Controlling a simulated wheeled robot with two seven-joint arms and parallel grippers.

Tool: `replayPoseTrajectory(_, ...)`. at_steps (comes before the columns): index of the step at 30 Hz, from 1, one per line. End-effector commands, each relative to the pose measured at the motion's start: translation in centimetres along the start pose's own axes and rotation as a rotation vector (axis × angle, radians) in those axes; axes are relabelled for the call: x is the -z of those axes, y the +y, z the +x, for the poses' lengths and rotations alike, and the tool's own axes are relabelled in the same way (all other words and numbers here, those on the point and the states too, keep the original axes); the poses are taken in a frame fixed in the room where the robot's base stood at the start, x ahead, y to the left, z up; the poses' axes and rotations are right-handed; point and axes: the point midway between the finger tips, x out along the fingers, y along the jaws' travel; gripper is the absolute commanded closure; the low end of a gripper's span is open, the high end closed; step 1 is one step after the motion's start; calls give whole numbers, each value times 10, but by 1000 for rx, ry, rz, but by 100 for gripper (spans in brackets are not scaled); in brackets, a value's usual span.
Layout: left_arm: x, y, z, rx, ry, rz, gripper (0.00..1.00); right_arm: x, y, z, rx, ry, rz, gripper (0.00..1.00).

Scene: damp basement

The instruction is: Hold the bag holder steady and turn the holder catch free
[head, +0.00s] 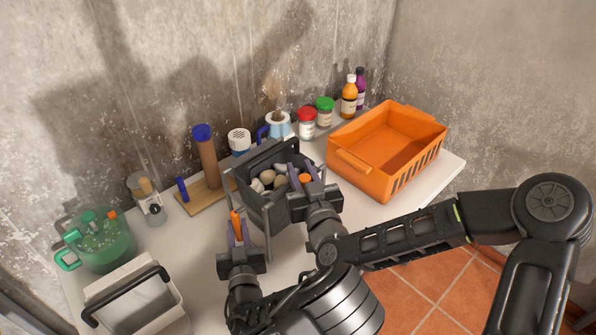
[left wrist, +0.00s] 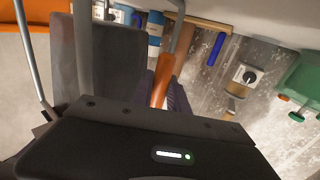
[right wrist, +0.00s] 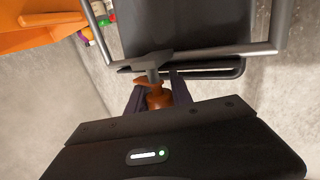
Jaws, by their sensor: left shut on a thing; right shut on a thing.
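The bag holder is a dark grey box in a grey tube frame (head: 268,236), standing on the table with several pale round things inside. My left gripper (head: 238,232) is at its near left side, shut on an upright orange grip (head: 236,217); this grip also shows between the fingers in the left wrist view (left wrist: 163,84). My right gripper (head: 306,186) is at its right side, shut on the orange holder catch (head: 305,178). In the right wrist view the catch (right wrist: 157,97) sits below a grey bracket on the frame. My fingers partly hide both orange parts.
An orange basket (head: 372,176) stands right of the holder. Jars and bottles (head: 349,96) line the wall. A board with a brown post (head: 206,160), a green jug (head: 105,243) and a white bin with a black handle (head: 140,295) stand to the left.

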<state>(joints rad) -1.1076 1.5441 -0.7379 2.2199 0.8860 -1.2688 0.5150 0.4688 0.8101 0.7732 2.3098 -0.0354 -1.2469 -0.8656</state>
Motion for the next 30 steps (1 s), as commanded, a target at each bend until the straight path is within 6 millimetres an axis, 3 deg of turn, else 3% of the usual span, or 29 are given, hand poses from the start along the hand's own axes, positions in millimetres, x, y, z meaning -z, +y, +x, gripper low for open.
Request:
replayPoseTrajectory(12,0,2,0,-4,-1,3,100,10,2,0,-132,25,0,100)
replayPoseTrajectory(26,-2,-2,-1,4,-7,7,100,14,6,1,-155,34,0,100)
replayPoseTrajectory(27,-2,-2,-1,4,-8,7,100,14,6,1,-156,34,0,72)
replayPoseTrajectory(30,-2,-2,-1,4,-7,7,100,12,6,1,-156,31,0,64)
